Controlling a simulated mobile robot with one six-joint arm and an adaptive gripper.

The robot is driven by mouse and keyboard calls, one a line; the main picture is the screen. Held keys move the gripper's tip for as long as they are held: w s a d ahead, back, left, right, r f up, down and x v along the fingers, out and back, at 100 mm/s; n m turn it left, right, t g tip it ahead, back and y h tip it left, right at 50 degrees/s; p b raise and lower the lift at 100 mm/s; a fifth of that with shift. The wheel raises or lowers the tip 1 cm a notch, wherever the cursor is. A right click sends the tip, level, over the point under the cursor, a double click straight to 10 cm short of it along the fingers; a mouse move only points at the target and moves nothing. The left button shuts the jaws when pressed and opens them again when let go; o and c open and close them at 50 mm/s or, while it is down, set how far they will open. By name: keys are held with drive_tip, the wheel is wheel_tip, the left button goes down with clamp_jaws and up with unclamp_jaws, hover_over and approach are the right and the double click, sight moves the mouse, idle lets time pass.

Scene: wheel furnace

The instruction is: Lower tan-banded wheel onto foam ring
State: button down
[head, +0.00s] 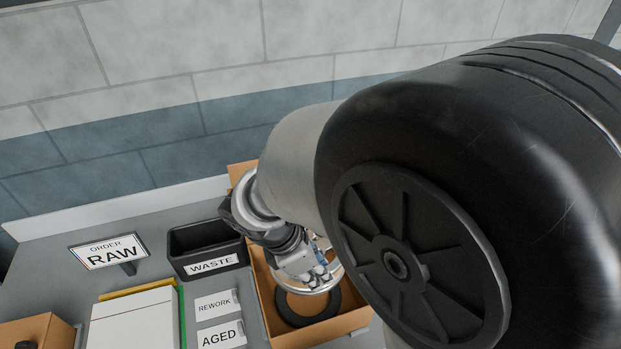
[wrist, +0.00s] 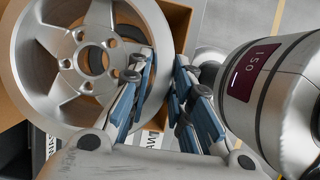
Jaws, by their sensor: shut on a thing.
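A silver spoked wheel (wrist: 60,62) fills the left of the wrist view. My gripper (wrist: 164,75), with blue-padded fingers, is shut on its rim. In the head view the wheel (head: 309,291) hangs tilted from my gripper (head: 317,274), over an open cardboard box. I cannot make out a tan band on it. The dark foam ring (head: 288,311) lies in the box below the wheel, partly hidden by it. I cannot tell how large the gap between them is.
The cardboard box (head: 283,341) has raised walls around the ring. A black WASTE bin (head: 205,246), REWORK (head: 214,305) and AGED (head: 221,337) labels, a white box (head: 133,322) and a RAW sign (head: 108,251) stand to its left. My large arm hides the right side.

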sight(296, 293)
drive_tip(key=shift+w+r+p, duration=0.1)
drive_tip(key=shift+p, duration=0.25)
wheel_tip(296, 293, down, 17)
drive_tip(key=b, duration=1.1)
drive_tip(key=shift+b, duration=0.35)
drive_tip(key=shift+f+b, duration=0.4)
drive_tip(key=shift+f, duration=0.25)
drive_tip(key=c, duration=1.4)
unclamp_jaws()
drive_tip(key=shift+o, duration=0.5)
drive_tip(key=o, duration=0.5)
drive_tip(key=shift+f, duration=0.1)
drive_tip(key=v, duration=1.2)
